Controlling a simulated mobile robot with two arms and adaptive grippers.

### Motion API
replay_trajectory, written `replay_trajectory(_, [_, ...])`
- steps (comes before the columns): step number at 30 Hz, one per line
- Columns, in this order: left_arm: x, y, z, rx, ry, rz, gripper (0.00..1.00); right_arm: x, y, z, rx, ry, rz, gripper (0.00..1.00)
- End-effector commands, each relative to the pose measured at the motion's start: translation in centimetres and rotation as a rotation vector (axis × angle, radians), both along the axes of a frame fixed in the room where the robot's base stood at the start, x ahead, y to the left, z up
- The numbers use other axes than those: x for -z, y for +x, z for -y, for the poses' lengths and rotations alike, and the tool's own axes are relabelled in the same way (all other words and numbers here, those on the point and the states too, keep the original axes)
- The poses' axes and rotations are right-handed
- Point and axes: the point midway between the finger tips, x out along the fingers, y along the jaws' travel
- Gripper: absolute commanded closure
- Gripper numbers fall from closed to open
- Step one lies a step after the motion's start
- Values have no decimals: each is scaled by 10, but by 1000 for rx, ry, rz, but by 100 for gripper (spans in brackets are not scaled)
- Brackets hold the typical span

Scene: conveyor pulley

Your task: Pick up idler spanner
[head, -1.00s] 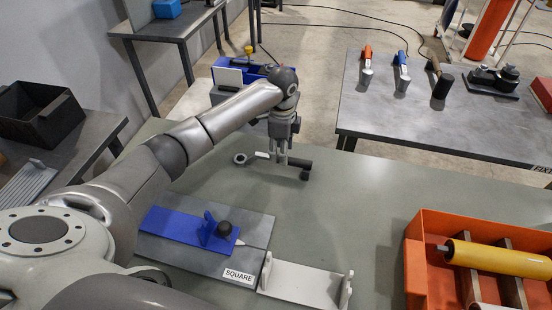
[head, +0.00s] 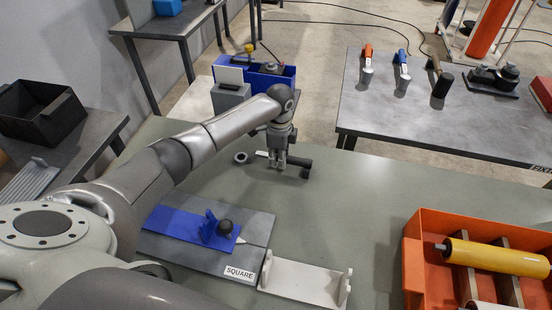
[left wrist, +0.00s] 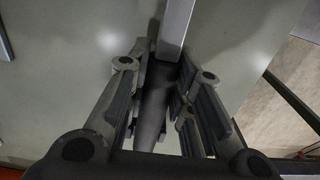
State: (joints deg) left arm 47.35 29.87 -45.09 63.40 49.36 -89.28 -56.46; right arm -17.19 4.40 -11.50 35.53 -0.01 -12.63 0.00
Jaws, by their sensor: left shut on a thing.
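The idler spanner (head: 297,161) lies at the far side of the green-grey table, with its ring end to the left and its dark handle to the right. My left gripper (head: 277,163) points down over the middle of it and hides part of it. In the left wrist view my left gripper (left wrist: 158,95) has its fingers on both sides of the spanner's dark handle (left wrist: 152,110), shut on it. The spanner's grey metal shank (left wrist: 176,25) runs out beyond the fingers. My right gripper is not in view.
A blue fixture (head: 185,224) stands on a grey plate labelled SQUARE, with a white bracket (head: 303,281) beside it. An orange crate (head: 424,248) with a yellow roller (head: 497,257) is at the right. The table's middle is clear.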

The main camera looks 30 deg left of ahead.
Motion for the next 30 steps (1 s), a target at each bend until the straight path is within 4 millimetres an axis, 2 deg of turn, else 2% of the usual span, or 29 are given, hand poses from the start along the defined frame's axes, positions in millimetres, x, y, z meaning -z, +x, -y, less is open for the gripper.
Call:
replay_trajectory(11, [-1, 1, 0, 0, 0, 2, 100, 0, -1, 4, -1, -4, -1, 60])
replay_trajectory(17, [-11, 1, 0, 0, -1, 4, 100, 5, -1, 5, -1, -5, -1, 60])
replay_trajectory(21, [-34, 1, 1, 1, -1, 8, 100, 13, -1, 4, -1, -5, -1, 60])
replay_trajectory(26, [-58, -14, 18, 5, -2, 6, 100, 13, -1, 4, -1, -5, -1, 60])
replay_trajectory(30, [-87, -30, 36, 5, -1, 7, 100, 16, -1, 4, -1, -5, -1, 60])
